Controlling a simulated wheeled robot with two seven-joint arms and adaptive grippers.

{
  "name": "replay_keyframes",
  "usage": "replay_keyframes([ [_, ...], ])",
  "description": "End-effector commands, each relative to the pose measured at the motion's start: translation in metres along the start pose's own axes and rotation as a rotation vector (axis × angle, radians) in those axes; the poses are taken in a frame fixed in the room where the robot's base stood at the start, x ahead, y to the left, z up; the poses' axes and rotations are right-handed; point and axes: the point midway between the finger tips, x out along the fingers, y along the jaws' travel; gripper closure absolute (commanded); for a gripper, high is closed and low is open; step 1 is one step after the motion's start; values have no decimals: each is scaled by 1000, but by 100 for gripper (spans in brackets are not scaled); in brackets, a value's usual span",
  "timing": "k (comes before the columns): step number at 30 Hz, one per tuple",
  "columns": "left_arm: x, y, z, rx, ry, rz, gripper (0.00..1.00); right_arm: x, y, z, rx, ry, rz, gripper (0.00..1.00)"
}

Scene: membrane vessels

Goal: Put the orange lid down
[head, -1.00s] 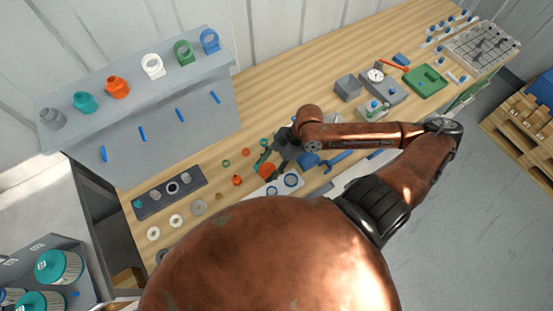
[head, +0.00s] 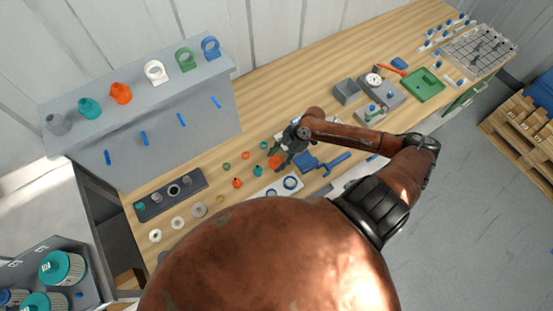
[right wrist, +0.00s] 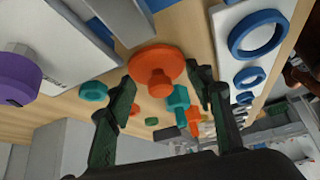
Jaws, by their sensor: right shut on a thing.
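The orange lid (head: 275,162) is a round disc with a knob, held at the tips of my right gripper (head: 281,155) over the workbench. In the right wrist view the lid (right wrist: 157,66) sits between the two dark fingers of the right gripper (right wrist: 161,84), its knob facing the camera. The gripper is shut on it. Whether the lid touches the bench top or hangs just above it, I cannot tell. My left gripper is not in view.
A pale plate with blue rings (head: 291,183) lies close by. Small orange and teal fittings (head: 237,183) stand to the left. A blue tool (head: 318,162) lies to the right. A dark tray (head: 150,212) and pale rings (head: 178,223) are farther left. Bare wood shows behind the gripper.

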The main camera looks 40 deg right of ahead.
Motion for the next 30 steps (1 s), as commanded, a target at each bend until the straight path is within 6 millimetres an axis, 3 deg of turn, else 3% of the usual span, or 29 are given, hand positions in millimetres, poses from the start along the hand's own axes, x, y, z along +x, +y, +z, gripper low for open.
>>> replay_keyframes([
  [8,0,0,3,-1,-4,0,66,1,0,1,0,0,0,76],
  [9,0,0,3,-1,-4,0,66,1,0,1,0,-1,0,50],
  [16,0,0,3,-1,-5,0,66,1,0,1,0,-1,0,35],
  [25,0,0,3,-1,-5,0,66,-1,0,1,-1,-1,0,35],
  [30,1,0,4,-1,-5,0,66,-19,1,2,-1,-4,2,35],
])
